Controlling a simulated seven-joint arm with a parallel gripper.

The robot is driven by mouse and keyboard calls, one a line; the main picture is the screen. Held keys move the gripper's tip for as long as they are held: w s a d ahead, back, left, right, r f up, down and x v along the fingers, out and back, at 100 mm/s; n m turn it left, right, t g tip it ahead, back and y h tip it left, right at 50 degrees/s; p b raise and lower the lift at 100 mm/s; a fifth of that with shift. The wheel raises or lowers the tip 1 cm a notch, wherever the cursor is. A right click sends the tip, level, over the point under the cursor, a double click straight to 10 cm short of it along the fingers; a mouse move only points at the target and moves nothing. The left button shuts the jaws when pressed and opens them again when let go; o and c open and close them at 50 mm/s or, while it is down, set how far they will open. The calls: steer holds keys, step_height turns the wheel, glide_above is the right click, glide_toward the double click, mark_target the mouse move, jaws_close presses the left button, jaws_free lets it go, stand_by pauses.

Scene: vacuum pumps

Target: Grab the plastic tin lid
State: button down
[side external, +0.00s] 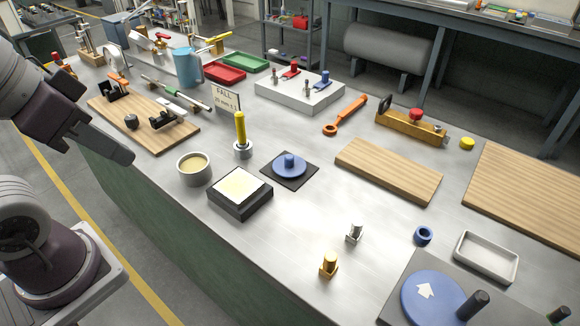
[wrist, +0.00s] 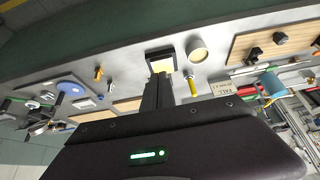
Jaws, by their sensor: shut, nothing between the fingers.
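A grey round tin (side external: 194,170) with a cream top stands near the table's front edge. I cannot tell whether that cream top is a plastic lid or the contents. It also shows in the wrist view (wrist: 198,50). A blue round lid-like disc with a knob (side external: 289,166) lies on a dark square mat behind the black box. My gripper (side external: 128,157) is at the left, raised and apart from the tin. In the wrist view my gripper (wrist: 158,77) is shut and empty, its fingers pointing toward the black box.
A black box with a pale yellow top (side external: 240,192) is right of the tin. A yellow-handled tool (side external: 240,130) stands upright behind it, beside a small sign (side external: 225,98). A wooden board with black clamps (side external: 145,125) lies left. Bare metal table lies right of the box.

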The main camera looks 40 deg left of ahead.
steer(key=c, duration=1.2)
jaws_free()
steer(key=w+a+f+m+g+y, duration=0.3)
steer(key=w+a+f+m+y, duration=0.35)
steer(key=a+m, duration=0.3)
steer(key=m+t+y, duration=0.3)
steer(key=m+t, duration=0.4)
steer(key=m, duration=0.8)
glide_above(288, 159)
steer(key=s+a, duration=0.6)
steer(key=s, duration=0.4)
step_height(288, 159, down, 5)
steer(key=w+d+f+m+t+h, duration=0.1)
steer(key=d+f+m, duration=0.1)
steer(key=w+d+f+m+t+h, duration=0.1)
steer(key=w+d+f+m+h, duration=0.1)
steer(key=d, duration=0.1)
steer(key=w+d+f+m+h, duration=0.1)
steer(key=w+d+f+m, duration=0.1)
steer(key=d+f+m, duration=0.1)
steer(key=shift+d+t, duration=0.2)
steer(key=shift+t, duration=0.2)
steer(key=shift+h, duration=0.25)
steer(key=x, duration=0.7)
steer(key=shift+s+f, duration=0.2)
steer(key=shift+f, duration=0.05)
